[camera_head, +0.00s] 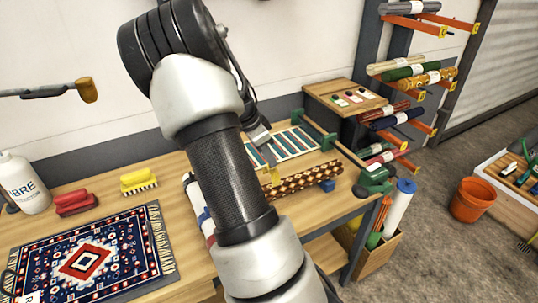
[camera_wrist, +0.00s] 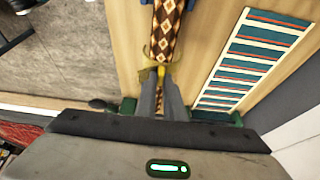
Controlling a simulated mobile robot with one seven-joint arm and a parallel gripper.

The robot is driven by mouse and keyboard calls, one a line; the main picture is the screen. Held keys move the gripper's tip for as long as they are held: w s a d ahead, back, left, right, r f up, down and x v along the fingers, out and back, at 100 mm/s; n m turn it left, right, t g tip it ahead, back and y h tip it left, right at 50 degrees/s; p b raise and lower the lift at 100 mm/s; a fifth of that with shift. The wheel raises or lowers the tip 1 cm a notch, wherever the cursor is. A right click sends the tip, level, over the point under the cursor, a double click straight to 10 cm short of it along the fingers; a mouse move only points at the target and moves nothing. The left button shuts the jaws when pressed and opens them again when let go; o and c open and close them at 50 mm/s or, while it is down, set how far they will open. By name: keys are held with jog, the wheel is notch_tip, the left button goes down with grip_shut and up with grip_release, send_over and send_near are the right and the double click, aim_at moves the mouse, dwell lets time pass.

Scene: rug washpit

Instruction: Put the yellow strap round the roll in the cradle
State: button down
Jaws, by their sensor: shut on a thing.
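The roll (camera_head: 312,180), brown with a cream diamond pattern, lies along the right part of the bench. It also shows in the wrist view (camera_wrist: 167,25). Blue pieces of the cradle (camera_head: 327,185) show under its right part. My gripper (camera_head: 268,158) points down over the roll's left part and is shut on the yellow strap (camera_head: 272,177). In the wrist view the strap (camera_wrist: 161,70) is at my fingertips (camera_wrist: 160,80), and its thin yellow loop shows on both sides of the roll. The roll's underside is hidden, so I cannot tell whether the loop passes fully beneath.
A striped teal panel (camera_head: 285,143) lies behind the roll. A green tool (camera_head: 375,180) sits at the bench's right end. A patterned rug (camera_head: 85,255), brushes (camera_head: 138,181) and a white bottle (camera_head: 22,183) are on the left. My arm hides the bench's middle.

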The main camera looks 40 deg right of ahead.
jog(key=shift+f+b, duration=2.65)
jog(key=shift+f, duration=1.2)
jog(key=c, duration=1.8)
grip_release()
jog(key=v, duration=1.6)
jog(key=s+a+r+n+t+y+p, duration=0.2)
jog(key=s+a+r+n, duration=0.4)
jog(key=s+a+n, duration=0.4)
jog(key=s+a+r+n+t+y+p, duration=0.2)
jog(key=s+a+r+n, duration=0.4)
jog(key=s+a+n, duration=0.4)
jog(key=a+t+p, duration=0.1)
jog(key=a+t, duration=0.1)
jog(key=a, duration=0.3)
jog(key=shift+s+a+n+t, duration=0.2)
jog(key=shift+a+n+t, duration=0.1)
jog(key=shift+t, duration=0.1)
